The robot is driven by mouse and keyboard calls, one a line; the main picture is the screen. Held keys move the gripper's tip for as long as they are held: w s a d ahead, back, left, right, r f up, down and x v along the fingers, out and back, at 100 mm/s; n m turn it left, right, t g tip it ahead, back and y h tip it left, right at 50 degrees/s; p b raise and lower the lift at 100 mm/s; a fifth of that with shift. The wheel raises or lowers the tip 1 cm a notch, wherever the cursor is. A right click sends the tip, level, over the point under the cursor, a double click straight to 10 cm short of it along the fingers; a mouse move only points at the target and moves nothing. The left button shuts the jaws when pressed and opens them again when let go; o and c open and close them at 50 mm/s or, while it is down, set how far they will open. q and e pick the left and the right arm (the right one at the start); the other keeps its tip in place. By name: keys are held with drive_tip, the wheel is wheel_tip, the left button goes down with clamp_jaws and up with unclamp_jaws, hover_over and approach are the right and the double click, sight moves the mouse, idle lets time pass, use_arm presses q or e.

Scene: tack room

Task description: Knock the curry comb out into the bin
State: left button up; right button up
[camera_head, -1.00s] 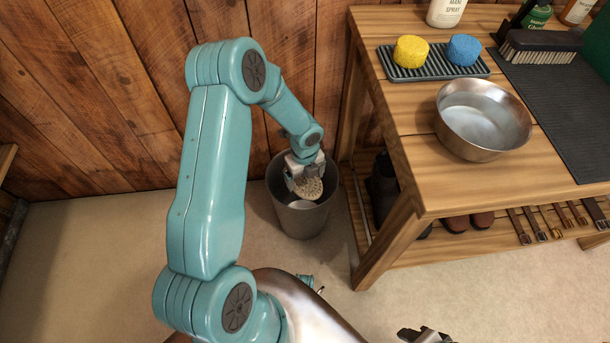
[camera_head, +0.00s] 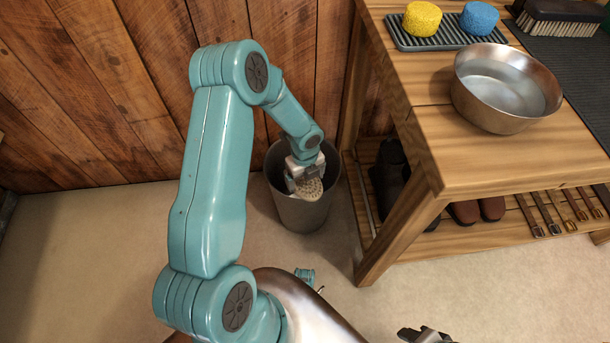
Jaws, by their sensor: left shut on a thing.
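The curry comb (camera_head: 311,189) is a pale round disc with dark dots on its face. My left gripper (camera_head: 304,175) is shut on it and holds it tilted over the mouth of the bin (camera_head: 303,214). The bin is a grey metal bucket on the floor against the plank wall. The comb covers part of the bin's inside, so its bottom is hidden. A dark piece of my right gripper (camera_head: 424,335) shows at the bottom edge. It is cut off there, and its jaws cannot be made out.
A wooden bench (camera_head: 470,165) stands right of the bin. On it are a metal bowl (camera_head: 505,90), a ridged tray (camera_head: 445,38) with yellow and blue sponges, and a brush (camera_head: 560,20). Boots and straps lie on its lower shelf. The floor left of the bin is clear.

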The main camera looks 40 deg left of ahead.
use_arm(q)
wheel_tip(320, 180, down, 3)
drive_tip(key=shift+f+b, duration=0.1)
drive_tip(key=shift+b, duration=0.6)
drive_tip(key=shift+r+p, duration=0.4)
drive_tip(key=shift+c, duration=1.1)
wheel_tip(320, 180, up, 5)
drive_tip(key=p, duration=0.4)
drive_tip(key=shift+p, duration=0.3)
wheel_tip(320, 180, down, 6)
drive_tip(key=b, duration=0.5)
drive_tip(key=shift+f, duration=0.1)
drive_tip(key=shift+r+p, duration=0.35)
drive_tip(key=shift+r, duration=0.1)
drive_tip(key=shift+c, duration=1.3)
wheel_tip(320, 180, up, 6)
drive_tip(key=p, duration=0.5)
drive_tip(key=shift+f, duration=0.4)
use_arm(e)
wheel_tip(320, 180, up, 3)
drive_tip(key=shift+r, duration=0.1)
